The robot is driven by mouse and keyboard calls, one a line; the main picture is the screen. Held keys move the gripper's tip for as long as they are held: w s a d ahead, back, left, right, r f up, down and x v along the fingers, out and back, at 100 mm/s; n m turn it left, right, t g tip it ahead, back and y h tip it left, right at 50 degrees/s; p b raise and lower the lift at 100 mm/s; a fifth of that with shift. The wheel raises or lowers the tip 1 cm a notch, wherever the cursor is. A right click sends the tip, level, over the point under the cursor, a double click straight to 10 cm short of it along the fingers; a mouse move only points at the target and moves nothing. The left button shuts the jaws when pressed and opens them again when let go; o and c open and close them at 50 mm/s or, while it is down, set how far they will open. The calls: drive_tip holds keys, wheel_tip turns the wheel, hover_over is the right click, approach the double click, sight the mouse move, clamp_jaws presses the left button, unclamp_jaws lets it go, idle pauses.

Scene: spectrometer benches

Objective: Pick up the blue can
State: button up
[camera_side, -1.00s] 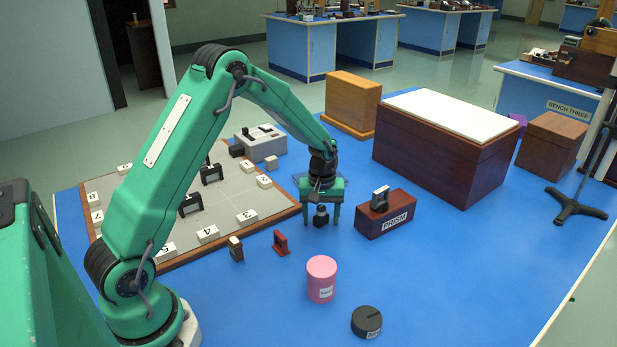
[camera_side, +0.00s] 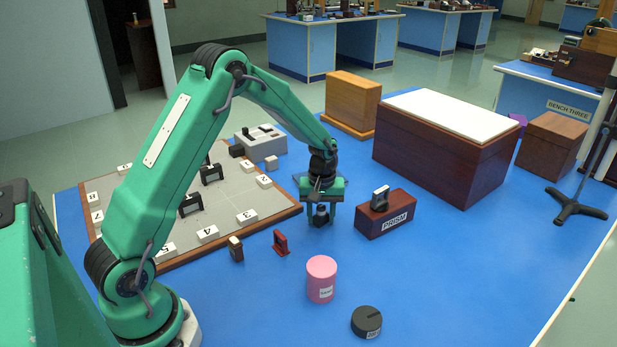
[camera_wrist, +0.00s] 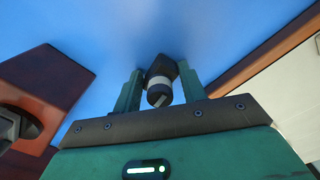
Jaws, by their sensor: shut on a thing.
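My gripper (camera_side: 320,222) points down at the blue bench top, left of the block marked PRISM, and is shut on a small dark object (camera_side: 320,214). In the wrist view the dark object (camera_wrist: 160,86) sits between the two green fingers (camera_wrist: 160,92) of my gripper and has a pale mark on its rounded end. I see no blue can. A pink can (camera_side: 321,279) with a white label stands nearer the camera, apart from my gripper. A low dark round container (camera_side: 366,322) lies to its right.
The brown PRISM block (camera_side: 385,218) stands close to the right of my gripper. A numbered grey board (camera_side: 235,195) with a wooden edge lies to the left. A small red piece (camera_side: 280,243) stands nearer the camera. The right front of the bench is clear.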

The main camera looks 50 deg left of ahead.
sight(322, 208)
drive_tip(key=shift+r, duration=0.55)
drive_tip(key=r, duration=0.3)
drive_tip(key=shift+d+r, duration=0.1)
drive_tip(key=shift+d, duration=0.2)
drive_tip(key=s+d+r, duration=0.3)
drive_tip(key=d+r, duration=0.3)
drive_tip(key=d, duration=0.4)
drive_tip(key=shift+s+d+r, duration=0.2)
drive_tip(key=shift+s+r, duration=0.05)
drive_tip(key=shift+s, duration=0.15)
